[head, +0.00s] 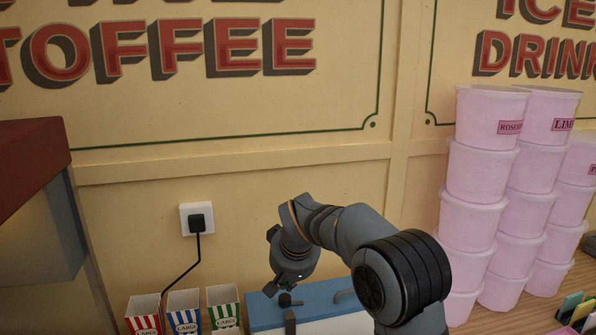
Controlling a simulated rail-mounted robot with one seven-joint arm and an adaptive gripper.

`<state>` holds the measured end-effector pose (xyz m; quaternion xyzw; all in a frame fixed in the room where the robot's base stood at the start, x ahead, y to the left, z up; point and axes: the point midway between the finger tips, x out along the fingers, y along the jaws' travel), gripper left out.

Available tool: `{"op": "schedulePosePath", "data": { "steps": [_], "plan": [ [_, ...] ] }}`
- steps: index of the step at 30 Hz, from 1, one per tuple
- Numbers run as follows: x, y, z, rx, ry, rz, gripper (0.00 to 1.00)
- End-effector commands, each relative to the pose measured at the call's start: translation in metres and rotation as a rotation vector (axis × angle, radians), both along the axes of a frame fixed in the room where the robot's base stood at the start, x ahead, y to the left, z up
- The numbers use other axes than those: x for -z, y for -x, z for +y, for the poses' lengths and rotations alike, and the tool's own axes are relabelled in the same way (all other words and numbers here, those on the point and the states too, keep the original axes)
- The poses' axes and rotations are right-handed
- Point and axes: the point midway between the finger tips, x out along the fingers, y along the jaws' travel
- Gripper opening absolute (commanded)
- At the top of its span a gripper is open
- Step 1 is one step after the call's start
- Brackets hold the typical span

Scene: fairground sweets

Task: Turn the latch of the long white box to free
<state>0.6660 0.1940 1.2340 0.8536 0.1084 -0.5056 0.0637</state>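The long box stands at the bottom centre of the head view, cut off by the lower edge. It shows a blue lid (322,292) and a white part (335,326) in front. A small dark latch-like piece (289,300) sits on it near the left end, with a dark upright strip just below. I cannot tell how far the latch is turned. My gripper (287,285) hangs over the left part of the box, pointing down, just above the dark piece. Its fingers are too small and dark to read, and I cannot tell whether it touches.
Striped cartons (184,312) stand left of the box. A black cable runs down from a wall socket (197,219) behind them. Tall stacks of pink tubs (478,205) stand on the wooden counter at right. A grey, red-topped unit (30,230) fills the left edge.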

Motion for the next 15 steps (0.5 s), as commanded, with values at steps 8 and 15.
{"op": "schedulePosePath", "data": {
  "steps": [8, 15],
  "plan": [
    [0.032, 0.0, 0.0, -0.002, 0.001, 0.002, 0.0],
    [0.062, 0.0, 0.0, -0.002, 0.0, 0.001, 0.0]
  ]
}}
